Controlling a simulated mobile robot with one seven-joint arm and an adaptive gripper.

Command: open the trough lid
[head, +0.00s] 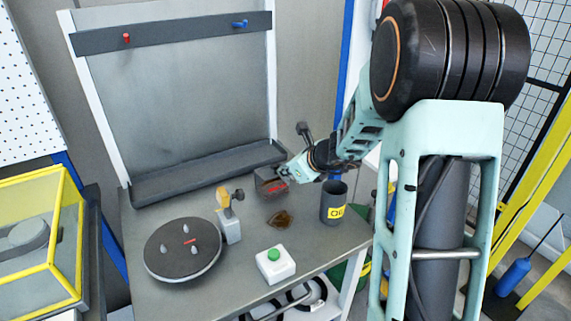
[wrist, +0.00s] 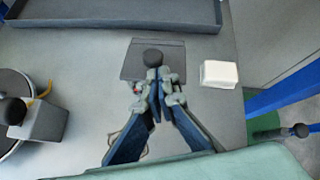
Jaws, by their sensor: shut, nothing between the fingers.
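The small dark grey box, which I take as the trough (head: 266,190), stands at the back right of the bench, with a red mark on its front. In the wrist view its flat dark top, apparently the lid (wrist: 132,66), carries a round black knob (wrist: 153,56). The lid looks flat and closed. My gripper (head: 287,173) is right above the box. In the wrist view my gripper (wrist: 158,73) has its fingertips together just in front of the knob, with nothing between them. I cannot tell whether they touch the knob or lid. The gripper hides part of the lid.
A long grey tray (head: 206,178) runs along the back panel. A dark turntable (head: 183,268), a clamp with a yellow part (head: 231,224), a green-button box (head: 275,266) and a dark oil cup (head: 333,207) stand on the bench. A white block (wrist: 219,74) sits right of the lid.

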